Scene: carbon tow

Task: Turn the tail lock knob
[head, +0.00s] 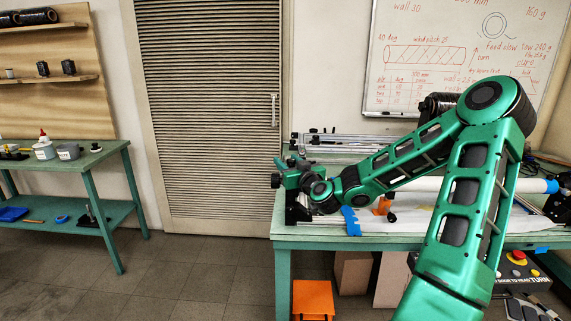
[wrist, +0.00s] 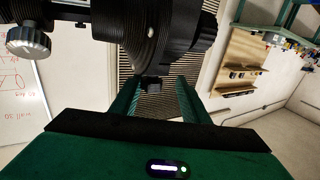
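My gripper (wrist: 155,98) shows in the wrist view with its two green fingers apart. A small black knob (wrist: 153,84) hangs under a round black housing (wrist: 155,35) and lies between the fingers in the picture. I see no clear contact, and I cannot tell how deep it sits between them. A ribbed silver knob (wrist: 28,42) is at the upper left, outside the fingers. In the head view my gripper (head: 284,163) is at the left end of the green bench (head: 345,243), by the winder's end; my arm hides much of that end, and I cannot tell the tail lock knob apart there.
A long white tube (head: 425,185) lies along the bench, with a blue piece (head: 350,221) near its left end. Metal rails (head: 350,139) stand behind. An orange stool (head: 312,299) is beneath. The floor (head: 215,265) left of the bench is clear up to another table (head: 95,160).

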